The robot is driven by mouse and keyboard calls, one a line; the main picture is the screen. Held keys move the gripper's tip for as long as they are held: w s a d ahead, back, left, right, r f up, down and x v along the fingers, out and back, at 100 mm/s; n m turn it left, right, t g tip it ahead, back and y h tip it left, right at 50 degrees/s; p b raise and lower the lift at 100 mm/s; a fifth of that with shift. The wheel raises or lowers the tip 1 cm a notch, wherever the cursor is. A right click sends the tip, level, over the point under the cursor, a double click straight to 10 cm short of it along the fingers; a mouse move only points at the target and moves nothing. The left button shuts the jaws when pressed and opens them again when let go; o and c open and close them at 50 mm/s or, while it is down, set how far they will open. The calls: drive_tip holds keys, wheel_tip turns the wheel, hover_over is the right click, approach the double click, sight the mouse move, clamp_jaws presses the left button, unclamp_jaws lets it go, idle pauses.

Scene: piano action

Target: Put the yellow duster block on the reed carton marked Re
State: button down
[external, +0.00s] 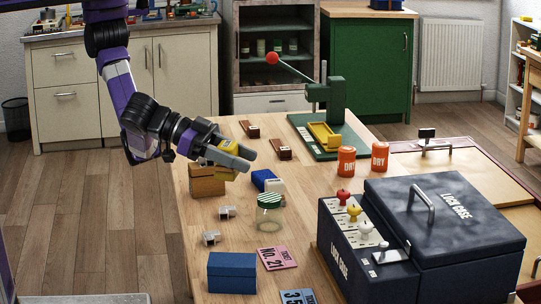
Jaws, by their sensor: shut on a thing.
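A blue-and-white block (266,181) lies to the right of the gripper. A dark blue box (231,273) stands at the near edge. I cannot read an Re mark on any box.
A glass jar (269,214), small metal pieces (226,212) and a pink card (277,258) lie nearby. Two orange DRY cans (346,160) and a green press (334,125) stand farther back.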

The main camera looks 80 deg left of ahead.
drive_tip(key=shift+d+r+m+g+h+p, duration=0.3)
drive_tip(key=shift+d+r+m+p, duration=0.1)
drive_tip(key=shift+p, duration=0.1)
drive_tip(key=shift+s+d+m+g+h+p, duration=0.1)
drive_tip(key=shift+d+m+g+h+p, duration=0.6)
drive_tip(key=shift+d+m+h+p, duration=0.35)
drive_tip(key=m+g+h+p, duration=0.1)
drive_tip(key=h+p, duration=0.1)
hover_over(242, 264)
drive_tip(key=shift+y, duration=0.25)
wheel_tip(242, 264, down, 15)
drive_tip(key=shift+a+f, duration=0.1)
drive_tip(key=shift+f, duration=2.4)
drive_tip(key=shift+f, duration=0.2)
drive_tip(key=c, duration=0.7)
unclamp_jaws()
drive_tip(key=shift+r, duration=0.2)
